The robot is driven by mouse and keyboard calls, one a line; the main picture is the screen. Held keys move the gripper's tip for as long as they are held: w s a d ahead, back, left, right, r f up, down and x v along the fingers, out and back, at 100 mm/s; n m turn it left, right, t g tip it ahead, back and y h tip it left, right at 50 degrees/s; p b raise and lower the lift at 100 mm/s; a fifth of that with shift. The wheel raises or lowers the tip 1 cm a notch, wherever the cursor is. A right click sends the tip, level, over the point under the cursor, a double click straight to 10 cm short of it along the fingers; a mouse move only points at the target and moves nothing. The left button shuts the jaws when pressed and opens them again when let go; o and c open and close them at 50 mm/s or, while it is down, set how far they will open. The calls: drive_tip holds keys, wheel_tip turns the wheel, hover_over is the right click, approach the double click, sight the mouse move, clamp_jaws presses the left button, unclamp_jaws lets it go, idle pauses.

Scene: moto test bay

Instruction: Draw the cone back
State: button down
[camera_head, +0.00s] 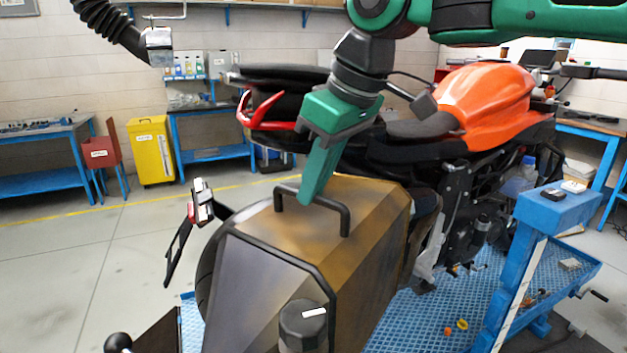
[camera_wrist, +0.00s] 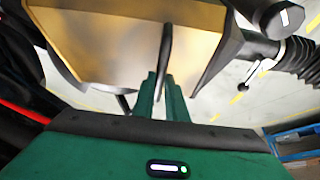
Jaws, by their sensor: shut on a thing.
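The cone (camera_head: 370,235) is a large faceted hood, golden brown on top with a grey front face and dark edges. It stands in front of the motorcycle's rear, and part of the rear wheel shows beside it. A black bar handle (camera_head: 344,215) arches over its top. My gripper (camera_head: 314,190) reaches down from above and is shut on this handle. In the wrist view, the dark handle (camera_wrist: 166,50) runs between the fingertips of my gripper (camera_wrist: 163,85), with the golden cone (camera_wrist: 110,45) behind it.
The orange motorcycle (camera_head: 485,95) stands on a blue mesh platform (camera_head: 410,320). A blue post (camera_head: 520,270) rises at the right. A black cylinder (camera_head: 303,325) is at the cone's lower front. A flexible black hose (camera_head: 110,25) hangs upper left. The floor at left is clear.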

drive_tip(key=shift+a+r, duration=0.1)
drive_tip(key=c, duration=1.8)
unclamp_jaws()
drive_tip(key=shift+o, duration=0.2)
drive_tip(key=v, duration=1)
drive_tip(key=shift+r, duration=0.3)
